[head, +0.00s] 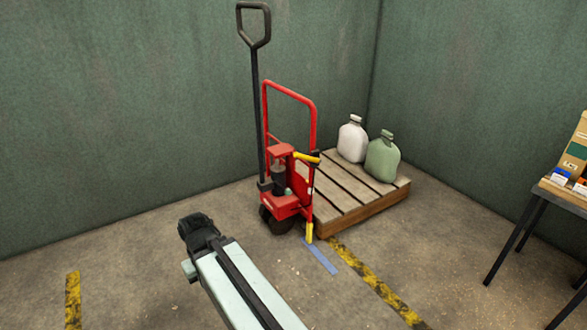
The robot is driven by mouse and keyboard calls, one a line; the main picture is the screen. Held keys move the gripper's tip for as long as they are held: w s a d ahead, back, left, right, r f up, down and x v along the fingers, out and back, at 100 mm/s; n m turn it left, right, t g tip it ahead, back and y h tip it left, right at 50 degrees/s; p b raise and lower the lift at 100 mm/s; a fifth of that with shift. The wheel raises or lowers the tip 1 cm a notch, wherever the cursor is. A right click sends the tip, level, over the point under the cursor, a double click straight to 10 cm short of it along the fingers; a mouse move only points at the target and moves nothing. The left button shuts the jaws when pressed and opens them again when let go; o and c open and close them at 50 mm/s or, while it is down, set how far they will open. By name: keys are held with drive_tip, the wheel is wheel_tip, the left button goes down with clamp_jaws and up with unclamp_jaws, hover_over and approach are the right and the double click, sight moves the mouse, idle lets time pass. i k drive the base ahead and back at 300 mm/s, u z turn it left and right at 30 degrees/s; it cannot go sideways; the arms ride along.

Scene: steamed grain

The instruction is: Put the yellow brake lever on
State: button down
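A red pallet jack (285,195) stands at the middle of the floor with its black steering handle (257,100) upright. A yellow lever (307,157) sticks out on its right side at mid height, sloping slightly down to the right. I cannot tell whether the two yellow parts are joined. My gripper (197,230) is a dark shape at the end of my pale arm, left of the jack and apart from it. Its fingers are not clear.
A blue strip (320,257) and yellow-black floor tape (370,280) lie in front. A dark table (535,215) with boxes stands right.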

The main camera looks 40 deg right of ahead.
sight(302, 157)
drive_tip(key=z, duration=0.1)
drive_tip(key=i, duration=0.95)
drive_tip(key=u, duration=0.05)
